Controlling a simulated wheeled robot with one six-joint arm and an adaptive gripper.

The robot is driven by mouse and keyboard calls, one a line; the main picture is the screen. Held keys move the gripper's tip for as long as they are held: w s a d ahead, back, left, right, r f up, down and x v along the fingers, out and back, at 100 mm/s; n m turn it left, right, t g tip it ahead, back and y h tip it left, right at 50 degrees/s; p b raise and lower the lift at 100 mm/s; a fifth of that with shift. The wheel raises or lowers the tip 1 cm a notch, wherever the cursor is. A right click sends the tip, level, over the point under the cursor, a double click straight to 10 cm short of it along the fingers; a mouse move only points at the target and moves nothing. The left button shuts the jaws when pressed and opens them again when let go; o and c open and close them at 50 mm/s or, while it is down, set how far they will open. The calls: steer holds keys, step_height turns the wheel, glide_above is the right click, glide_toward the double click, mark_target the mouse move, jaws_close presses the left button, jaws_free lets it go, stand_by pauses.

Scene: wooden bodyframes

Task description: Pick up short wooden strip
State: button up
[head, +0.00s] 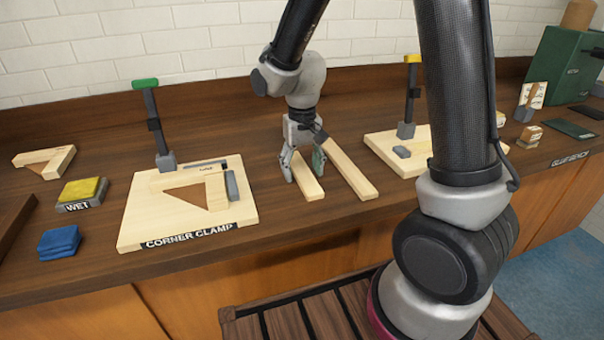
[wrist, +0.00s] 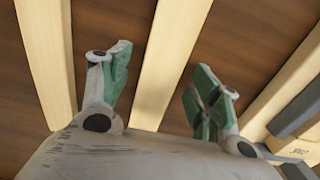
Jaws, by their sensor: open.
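The short wooden strip (head: 309,190) is a pale bar lying flat on the dark wooden bench in the head view. A longer pale strip (head: 350,173) lies just to its right. My gripper (head: 306,174) is pointed down over the short strip, with its fingers spread to either side of it. In the wrist view the short strip (wrist: 172,50) runs between the two open green-padded fingers (wrist: 162,65), with gaps on both sides. The longer strip (wrist: 48,55) shows at the left there. The far end of the short strip is hidden behind my gripper in the head view.
A corner clamp board (head: 130,222) with a joined frame piece stands left of the strips. Another clamp board (head: 385,148) is to the right. A yellow-topped WET block (head: 82,192) and blue pads (head: 59,242) are far left. The bench's front edge is close.

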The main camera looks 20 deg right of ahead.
steer(key=c, duration=1.1)
